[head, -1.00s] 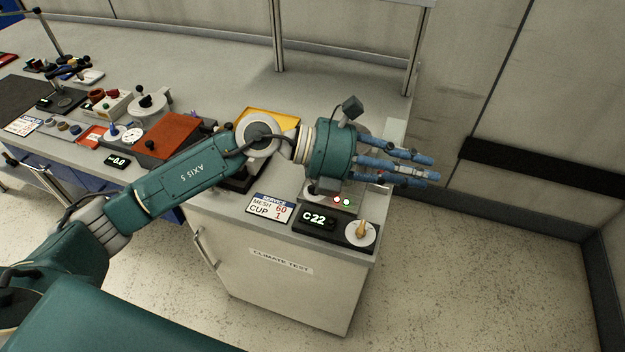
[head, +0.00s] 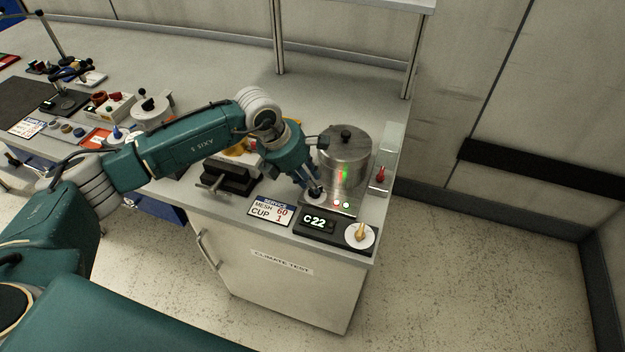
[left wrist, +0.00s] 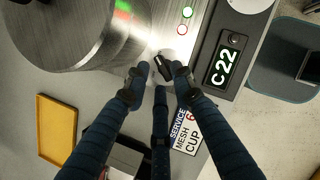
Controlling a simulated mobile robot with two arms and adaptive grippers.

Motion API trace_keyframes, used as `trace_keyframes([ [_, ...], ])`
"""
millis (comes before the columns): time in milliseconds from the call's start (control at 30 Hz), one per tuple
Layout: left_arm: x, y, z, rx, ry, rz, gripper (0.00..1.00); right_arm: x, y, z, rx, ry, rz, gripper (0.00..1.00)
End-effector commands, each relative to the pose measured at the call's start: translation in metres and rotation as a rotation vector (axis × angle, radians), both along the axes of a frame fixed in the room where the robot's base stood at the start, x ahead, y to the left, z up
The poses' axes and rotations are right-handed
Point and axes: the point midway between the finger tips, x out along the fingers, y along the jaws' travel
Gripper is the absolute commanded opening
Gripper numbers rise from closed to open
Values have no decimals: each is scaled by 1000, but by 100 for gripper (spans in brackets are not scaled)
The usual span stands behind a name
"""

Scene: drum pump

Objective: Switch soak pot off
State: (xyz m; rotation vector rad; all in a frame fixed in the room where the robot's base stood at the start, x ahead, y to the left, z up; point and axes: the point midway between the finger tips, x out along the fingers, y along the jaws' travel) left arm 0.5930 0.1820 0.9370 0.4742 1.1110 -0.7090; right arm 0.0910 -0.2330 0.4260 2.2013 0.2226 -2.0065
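The soak pot (head: 343,165) is a shiny metal pot with a black lid knob, standing near the right end of the bench. It also fills the upper left of the left wrist view (left wrist: 60,35). In front of it is a black display unit (head: 311,220) reading "C 22", with two small lamps nearby, one ringed red and one green. My left gripper (head: 316,192) points down at the pot's front left. In the left wrist view its blue fingers (left wrist: 161,78) are spread around a small black switch-like piece (left wrist: 164,66); contact is unclear. My right gripper is out of view.
A dial with a tan knob (head: 360,234) sits right of the display. A red-handled lever (head: 380,175) stands right of the pot. Shelf posts rise behind.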

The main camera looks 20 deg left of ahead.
Motion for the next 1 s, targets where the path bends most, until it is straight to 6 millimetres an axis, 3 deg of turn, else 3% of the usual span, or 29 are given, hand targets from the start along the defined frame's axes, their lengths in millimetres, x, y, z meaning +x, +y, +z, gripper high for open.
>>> trace_keyframes([
  [200,6,-7,-19,-2,1,0,24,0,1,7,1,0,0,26],
  [500,6,-7,-23,-2,0,1,24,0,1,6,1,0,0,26],
  [667,6,-7,-23,-2,0,1,0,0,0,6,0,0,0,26],
  [1000,6,-8,-23,-2,-1,26,0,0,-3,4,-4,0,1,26],
])
